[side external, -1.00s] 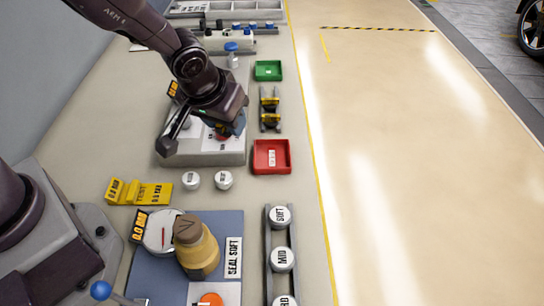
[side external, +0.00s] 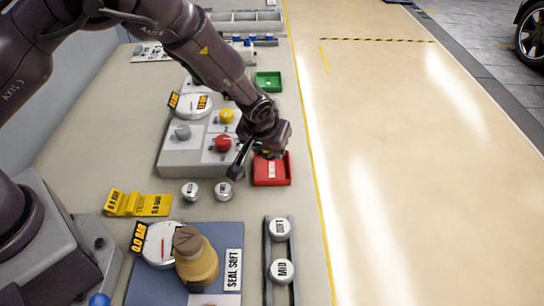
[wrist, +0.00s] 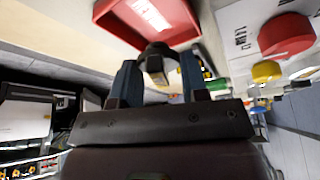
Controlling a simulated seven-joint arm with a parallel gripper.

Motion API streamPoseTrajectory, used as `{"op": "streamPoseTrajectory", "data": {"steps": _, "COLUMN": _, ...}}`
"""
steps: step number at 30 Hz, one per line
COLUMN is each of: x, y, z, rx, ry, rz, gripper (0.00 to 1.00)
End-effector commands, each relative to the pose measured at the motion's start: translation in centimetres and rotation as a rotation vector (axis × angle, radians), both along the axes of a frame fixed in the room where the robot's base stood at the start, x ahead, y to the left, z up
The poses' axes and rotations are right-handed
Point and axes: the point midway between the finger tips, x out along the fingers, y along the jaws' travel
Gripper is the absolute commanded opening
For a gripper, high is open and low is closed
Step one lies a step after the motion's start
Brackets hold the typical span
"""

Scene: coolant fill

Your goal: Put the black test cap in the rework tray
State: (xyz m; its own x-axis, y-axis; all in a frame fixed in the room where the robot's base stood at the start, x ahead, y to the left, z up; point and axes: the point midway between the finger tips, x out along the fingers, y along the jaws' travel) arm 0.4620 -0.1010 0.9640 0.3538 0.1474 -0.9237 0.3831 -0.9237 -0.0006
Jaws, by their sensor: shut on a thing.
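My gripper (wrist: 157,85) is shut on a small dark piece, the black test cap (wrist: 157,58), which shows between the fingertips in the wrist view. In the side view my gripper (side external: 262,148) is at the far edge of the red tray (side external: 272,177), the rework tray, and the cap is hidden there. I cannot tell the height of the cap over the tray.
A grey block with a red knob (side external: 222,143) and a yellow knob (side external: 226,116) stands left of the tray. Two white-topped caps (side external: 223,190) stand in front of it. A green tray (side external: 268,82) is farther back. The floor to the right is clear.

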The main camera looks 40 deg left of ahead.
Motion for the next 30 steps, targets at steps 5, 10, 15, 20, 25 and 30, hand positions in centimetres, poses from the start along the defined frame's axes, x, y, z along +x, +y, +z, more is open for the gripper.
{"op": "streamPoseTrajectory", "data": {"steps": 5, "x": 0.9, "y": -0.1, "z": -1.4, "rx": 0.0, "ry": 0.001, "rz": 0.001, "gripper": 0.26}}
{"op": "streamPoseTrajectory", "data": {"steps": 10, "x": 0.8, "y": -0.1, "z": -3.7, "rx": 0.0, "ry": 0.001, "rz": 0.0, "gripper": 0.26}}
{"op": "streamPoseTrajectory", "data": {"steps": 15, "x": 0.8, "y": -0.2, "z": -4.0, "rx": -0.001, "ry": -0.001, "rz": 0.001, "gripper": 0.26}}
{"op": "streamPoseTrajectory", "data": {"steps": 20, "x": 0.8, "y": -0.2, "z": -4.1, "rx": 0.0, "ry": 0.0, "rz": 0.001, "gripper": 0.26}}
{"op": "streamPoseTrajectory", "data": {"steps": 25, "x": 0.8, "y": -0.1, "z": -4.4, "rx": 0.0, "ry": 0.0, "rz": 0.001, "gripper": 0.52}}
{"op": "streamPoseTrajectory", "data": {"steps": 30, "x": 0.8, "y": -0.1, "z": -4.3, "rx": 0.0, "ry": 0.0, "rz": 0.0, "gripper": 0.52}}
